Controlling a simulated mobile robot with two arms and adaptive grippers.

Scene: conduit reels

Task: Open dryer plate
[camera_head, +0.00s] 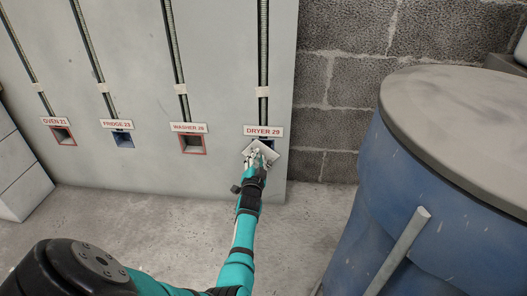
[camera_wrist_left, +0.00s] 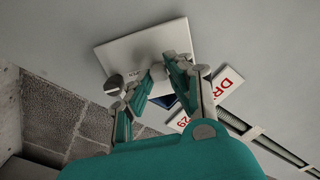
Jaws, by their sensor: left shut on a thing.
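The dryer plate (camera_head: 265,150) is a small white square plate under the red-lettered DRYER 29 label (camera_head: 263,131) on the grey panel. It sits tilted over a dark blue opening (camera_head: 268,143), part of which shows. My left gripper (camera_head: 258,158) is at the plate and shut on it. In the left wrist view the plate (camera_wrist_left: 130,48) lies ahead of the left gripper (camera_wrist_left: 158,72), with a dark knob-like piece (camera_wrist_left: 113,84) near its lower left. The fingers hide part of the plate and opening. My right gripper is not in view.
Openings under OVEN 21 (camera_head: 63,136), FRIDGE 23 (camera_head: 122,138) and WASHER 26 (camera_head: 192,144) show uncovered to the left. Conduits (camera_head: 263,50) run down the panel. A large blue drum (camera_head: 400,190) with a grey lid stands right of my arm. The concrete floor (camera_head: 170,220) is clear before the panel.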

